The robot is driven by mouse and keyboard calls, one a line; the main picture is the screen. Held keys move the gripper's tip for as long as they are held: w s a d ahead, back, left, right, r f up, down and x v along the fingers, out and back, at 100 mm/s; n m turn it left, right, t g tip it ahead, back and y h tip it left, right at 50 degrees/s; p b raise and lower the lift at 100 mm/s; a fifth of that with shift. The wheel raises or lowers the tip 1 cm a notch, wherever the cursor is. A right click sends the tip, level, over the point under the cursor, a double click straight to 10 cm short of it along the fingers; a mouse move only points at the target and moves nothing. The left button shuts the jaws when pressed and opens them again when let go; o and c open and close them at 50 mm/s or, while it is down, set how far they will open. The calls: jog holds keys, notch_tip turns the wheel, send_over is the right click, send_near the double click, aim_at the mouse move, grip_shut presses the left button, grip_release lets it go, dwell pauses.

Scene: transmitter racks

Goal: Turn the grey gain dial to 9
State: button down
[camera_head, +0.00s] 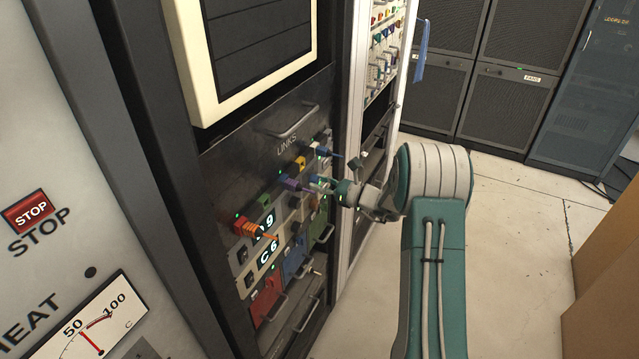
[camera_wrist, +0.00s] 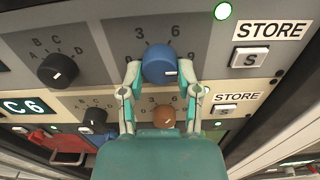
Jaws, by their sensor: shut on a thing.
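My gripper (camera_wrist: 158,78) is shut on a blue dial (camera_wrist: 158,62) on the grey upper panel (camera_wrist: 215,60), with one finger on each side of it. The dial's short white mark points to the right. The figures 3 and 6 show above the dial; part of the scale is hidden by the fingers. No grey-capped dial is clear in the wrist view. In the head view my gripper (camera_head: 325,184) reaches the LINKS rack (camera_head: 235,160) from the right, and the dial is too small to make out.
A black lettered dial (camera_wrist: 58,70) sits left of the blue one. A brown dial (camera_wrist: 163,117) is just below, between my fingers in the picture. STORE buttons (camera_wrist: 249,58) are at the right. Orange and purple plugs stick out of the rack. Open floor (camera_head: 520,230) lies to the right.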

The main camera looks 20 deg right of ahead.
jog(key=shift+f, duration=0.35)
jog(key=shift+c, duration=1.5)
grip_release()
jog(key=shift+d+r, duration=0.1)
jog(key=shift+r, duration=0.1)
jog(key=v, duration=1.2)
